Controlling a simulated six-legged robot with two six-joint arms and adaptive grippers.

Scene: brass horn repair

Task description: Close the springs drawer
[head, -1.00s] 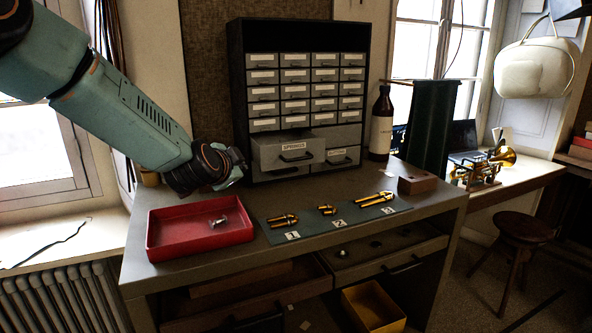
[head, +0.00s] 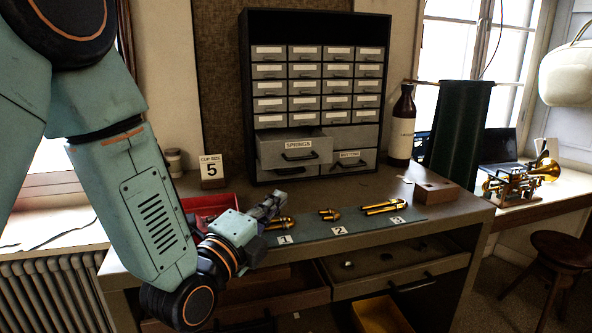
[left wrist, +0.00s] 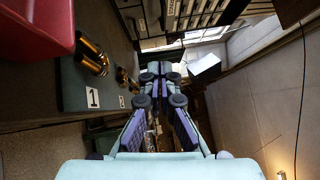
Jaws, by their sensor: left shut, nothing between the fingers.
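The springs drawer (head: 275,157), grey with a "SPRINGS" label and a dark handle, sits at the lower left of the cabinet (head: 247,90). It is pulled out, and its front stands forward of the buttons drawer (head: 349,166) beside it. My left gripper (head: 272,204) is shut and empty, in front of and below the springs drawer, apart from it, near the first brass piece. Its closed fingers also show in the left wrist view (left wrist: 162,70). My right gripper is not in view.
A red tray (head: 205,204) lies partly hidden behind my left arm. Brass pieces (head: 384,206) lie on a mat with number cards. A brown bottle (head: 402,124) stands right of the cabinet. A desk drawer (head: 390,272) below is partly open.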

